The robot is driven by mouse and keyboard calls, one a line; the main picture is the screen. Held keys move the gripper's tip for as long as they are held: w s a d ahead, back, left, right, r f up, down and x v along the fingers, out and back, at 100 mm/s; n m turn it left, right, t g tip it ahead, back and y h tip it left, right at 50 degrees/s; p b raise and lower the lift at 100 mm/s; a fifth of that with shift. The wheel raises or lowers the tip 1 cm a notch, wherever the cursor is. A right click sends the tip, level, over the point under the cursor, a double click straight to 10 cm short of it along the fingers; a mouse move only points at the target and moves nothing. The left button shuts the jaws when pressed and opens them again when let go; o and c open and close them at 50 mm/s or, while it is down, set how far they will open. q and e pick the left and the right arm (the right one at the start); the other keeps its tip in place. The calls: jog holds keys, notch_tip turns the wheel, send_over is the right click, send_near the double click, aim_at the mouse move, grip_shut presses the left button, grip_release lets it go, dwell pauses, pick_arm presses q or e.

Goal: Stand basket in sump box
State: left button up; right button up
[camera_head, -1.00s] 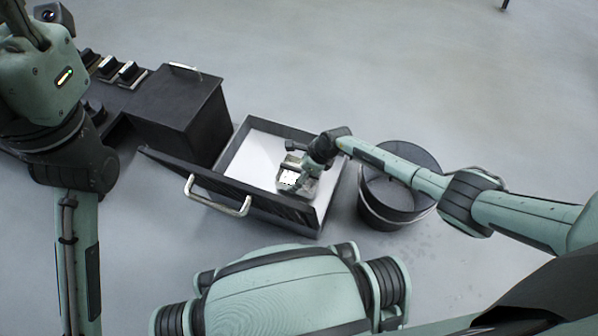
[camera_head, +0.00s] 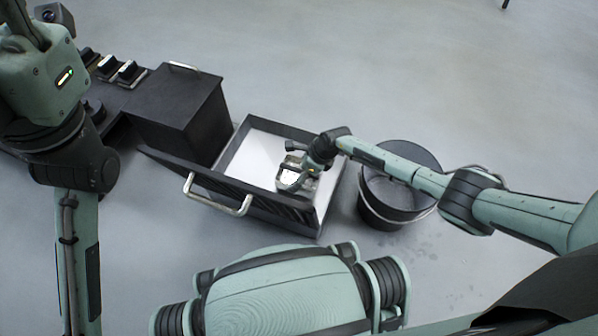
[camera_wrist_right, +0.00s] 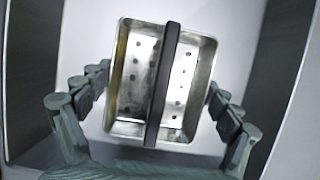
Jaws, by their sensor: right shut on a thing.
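The basket (camera_head: 298,180) is a small metal box with holes in its floor and a dark bar across its top. It also shows in the right wrist view (camera_wrist_right: 185,85). My right gripper (camera_head: 294,168) is shut on it, with fingers on its left and right sides in the right wrist view (camera_wrist_right: 160,95). The sump box (camera_head: 256,157) is an open dark-walled tray with a white floor. The basket is within its walls in the head view, near the right end. Whether it touches the floor cannot be told. My left gripper is out of view.
A dark closed box (camera_head: 178,110) with a light handle stands left of the sump box. A dark bucket (camera_head: 374,208) stands close on its right. A dark flap with a metal handle (camera_head: 222,205) runs along the near side. The floor beyond is clear.

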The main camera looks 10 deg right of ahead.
jog(key=shift+f, duration=0.55)
dwell(0.4)
jog(key=o, duration=1)
